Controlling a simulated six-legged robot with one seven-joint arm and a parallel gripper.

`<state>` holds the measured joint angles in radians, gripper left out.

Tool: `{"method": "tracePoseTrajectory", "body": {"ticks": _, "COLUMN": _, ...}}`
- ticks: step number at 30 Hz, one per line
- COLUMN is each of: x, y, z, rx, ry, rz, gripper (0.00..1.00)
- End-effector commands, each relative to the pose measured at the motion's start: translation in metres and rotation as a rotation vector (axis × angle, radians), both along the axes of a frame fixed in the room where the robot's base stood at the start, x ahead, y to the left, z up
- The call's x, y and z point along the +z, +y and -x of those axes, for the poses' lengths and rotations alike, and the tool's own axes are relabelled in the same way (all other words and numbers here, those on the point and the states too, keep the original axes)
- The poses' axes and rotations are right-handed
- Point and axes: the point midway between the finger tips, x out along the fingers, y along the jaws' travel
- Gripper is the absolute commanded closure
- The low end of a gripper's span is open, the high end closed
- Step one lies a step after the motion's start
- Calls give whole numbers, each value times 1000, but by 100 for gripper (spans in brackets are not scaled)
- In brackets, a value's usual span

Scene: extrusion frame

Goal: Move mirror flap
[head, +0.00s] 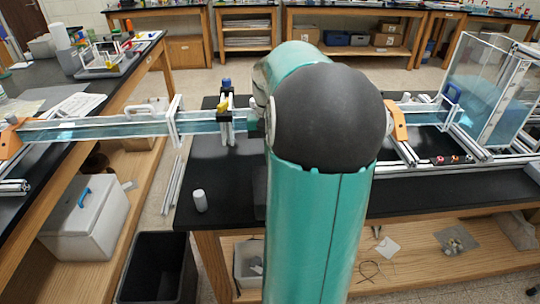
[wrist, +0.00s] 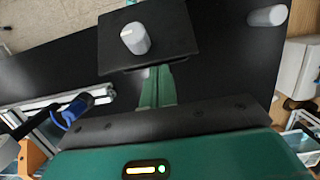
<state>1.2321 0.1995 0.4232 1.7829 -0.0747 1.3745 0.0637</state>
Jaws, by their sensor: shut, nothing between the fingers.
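My gripper (wrist: 158,80) shows in the wrist view as narrow green fingers, shut and empty, above a black tabletop. Beyond the fingertips is a dark square plate (wrist: 180,30) with a short white cylinder (wrist: 135,38) on it; I cannot tell whether the fingers touch the plate. In the head view my teal arm hides the gripper and the middle of the bench. Clear panels (head: 482,75) stand in the metal extrusion frame (head: 500,160) at the right. I cannot tell for certain which piece is the mirror flap.
Another white cylinder (head: 200,200) stands near the bench's front-left; it also shows in the wrist view (wrist: 268,15). A long clear channel (head: 95,130) runs to the left. An orange bracket (head: 397,122) stands right of my arm. A black bin (head: 155,265) is below.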

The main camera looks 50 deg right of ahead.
Motion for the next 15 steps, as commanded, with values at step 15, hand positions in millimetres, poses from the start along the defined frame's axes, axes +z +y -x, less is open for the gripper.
{"method": "tracePoseTrajectory", "body": {"ticks": 15, "x": 70, "y": -11, "z": -10, "rx": 1, "ry": -3, "rz": 3, "gripper": 100}}
